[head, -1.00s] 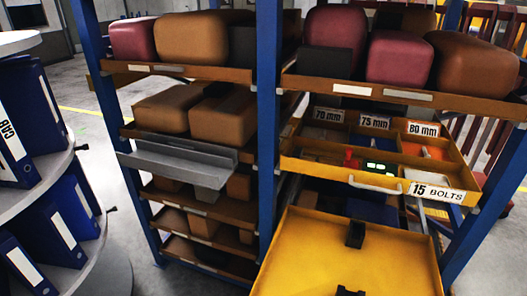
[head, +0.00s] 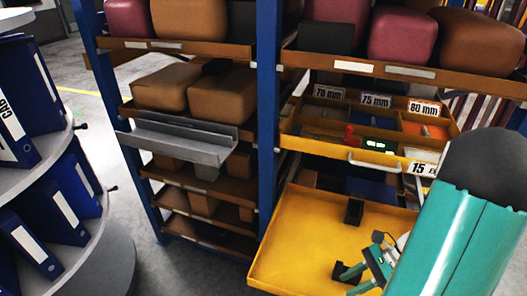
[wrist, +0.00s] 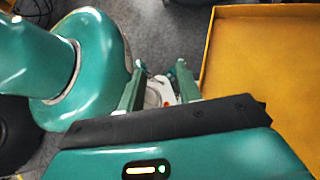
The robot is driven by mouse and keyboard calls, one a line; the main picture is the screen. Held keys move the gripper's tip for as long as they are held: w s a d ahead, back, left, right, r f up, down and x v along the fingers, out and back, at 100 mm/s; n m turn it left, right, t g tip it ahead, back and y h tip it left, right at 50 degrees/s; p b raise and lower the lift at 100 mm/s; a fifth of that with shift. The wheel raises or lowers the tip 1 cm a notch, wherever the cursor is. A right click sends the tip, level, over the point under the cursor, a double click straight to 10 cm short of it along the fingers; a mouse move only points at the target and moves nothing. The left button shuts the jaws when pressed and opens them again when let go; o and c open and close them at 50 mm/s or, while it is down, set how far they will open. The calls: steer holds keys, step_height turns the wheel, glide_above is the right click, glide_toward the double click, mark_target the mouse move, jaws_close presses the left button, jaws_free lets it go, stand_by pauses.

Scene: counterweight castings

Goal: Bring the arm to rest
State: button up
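My arm (head: 455,235), teal with a dark joint cover, rises at the lower right of the head view. A smaller teal and grey part of it shows over the pulled-out yellow tray. My gripper (wrist: 161,74) shows in the wrist view with its two green fingers apart. A small white and red thing shows between or beyond the fingers; I cannot tell what it is, and nothing looks clamped. The yellow tray (wrist: 262,70) lies to the right of the fingers. In the head view the tray (head: 300,240) holds dark blocks (head: 354,211) and is partly hidden by my arm.
A blue-framed rack (head: 267,130) carries brown and maroon castings (head: 402,35). Above the tray, an open bolt drawer (head: 340,150) has size labels. A grey metal ledge (head: 180,140) juts out at the left bay. A round shelf (head: 75,240) with blue binders stands at left.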

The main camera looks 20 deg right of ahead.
steer(key=w+a+r+n+t+h, duration=0.1)
steer(key=a+r+n+t+h, duration=0.1)
steer(key=a+r+n+h, duration=0.3)
steer(key=w+a+r+n+t+h, duration=0.1)
steer(key=a+r+n+h, duration=0.4)
steer(key=a+r+n, duration=0.6)
step_height(320, 180, up, 7)
steer(key=n+t, duration=0.1)
steer(key=n, duration=0.4)
steer(key=shift+w+a+t+h, duration=0.15)
steer(key=shift+a+t+h, duration=0.15)
steer(key=shift+t+h, duration=0.1)
steer(key=shift+d, duration=0.1)
